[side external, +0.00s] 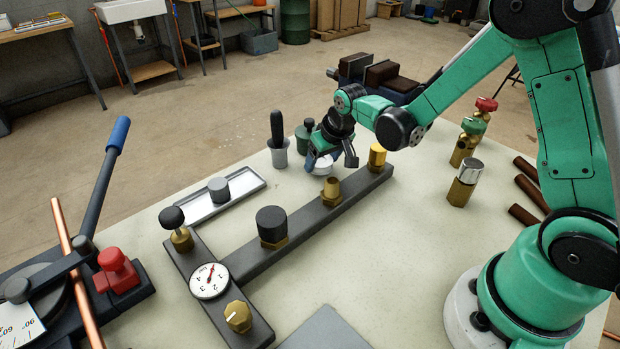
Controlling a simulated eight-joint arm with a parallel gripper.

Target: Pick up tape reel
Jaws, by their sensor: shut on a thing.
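A white, round tape reel (322,166) shows low between the fingers of my gripper (331,163). My gripper points down over the far side of the pale tabletop, just behind the long dark manifold bar. Its fingers are shut on the reel, and they partly hide it. I cannot tell whether the reel touches the table or is slightly above it.
The dark bar (318,214) carries a black cap (272,222), a brass fitting (331,190) and a gold cylinder (377,156). A grey cup (278,153) with a black handle and a green container (304,137) stand close left of my gripper. A metal tray (205,204) lies farther left.

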